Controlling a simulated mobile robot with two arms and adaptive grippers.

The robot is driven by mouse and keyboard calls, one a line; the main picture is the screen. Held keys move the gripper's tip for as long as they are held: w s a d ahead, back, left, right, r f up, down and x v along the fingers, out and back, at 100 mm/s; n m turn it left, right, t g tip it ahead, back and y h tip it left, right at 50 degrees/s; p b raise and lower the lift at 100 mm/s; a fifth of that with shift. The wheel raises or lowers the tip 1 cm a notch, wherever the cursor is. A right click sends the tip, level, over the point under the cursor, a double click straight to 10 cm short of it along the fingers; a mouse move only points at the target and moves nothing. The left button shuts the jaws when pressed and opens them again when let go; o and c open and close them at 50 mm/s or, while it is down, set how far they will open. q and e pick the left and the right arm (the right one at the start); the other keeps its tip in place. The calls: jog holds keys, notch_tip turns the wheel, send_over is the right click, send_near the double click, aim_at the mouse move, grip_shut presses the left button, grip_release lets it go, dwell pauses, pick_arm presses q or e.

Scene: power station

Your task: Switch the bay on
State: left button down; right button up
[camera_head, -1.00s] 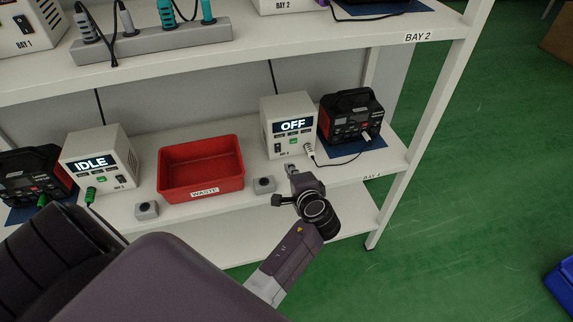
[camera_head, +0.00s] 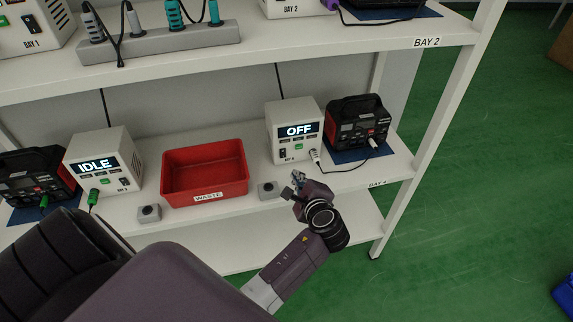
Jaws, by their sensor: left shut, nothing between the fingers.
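A white power unit (camera_head: 294,131) on the lower shelf, right of the red bin, has a display reading OFF (camera_head: 299,131). A dark rocker switch (camera_head: 283,153) is low on its front, and a grey-white plug (camera_head: 315,155) is in its front right. A second white unit (camera_head: 103,162) at left reads IDLE. My left gripper (camera_head: 298,177) is shut and empty, just in front of and below the OFF unit, near the shelf's front edge. It appears apart from the unit. My right gripper is not in view.
A red WASTE bin (camera_head: 205,173) stands between the units. A black and red device (camera_head: 358,125) stands on a blue mat at right, cabled to the OFF unit.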

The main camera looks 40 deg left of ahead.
pick_arm(q)
jog(key=m, duration=0.4)
jog(key=f+m+b, duration=0.1)
jog(key=m, duration=0.6)
jog(key=shift+s+d+f+m+b, duration=0.15)
jog(key=shift+s+f+m+b, duration=0.15)
jog(key=shift+s, duration=0.1)
send_near(283, 158)
jog(key=x, duration=0.5)
jog(key=shift+w+f, duration=0.1)
jog(key=shift+f, duration=0.05)
jog(key=shift+w+a+f, duration=0.1)
jog(key=shift+w+a, duration=0.35)
jog(key=shift+a, duration=0.1)
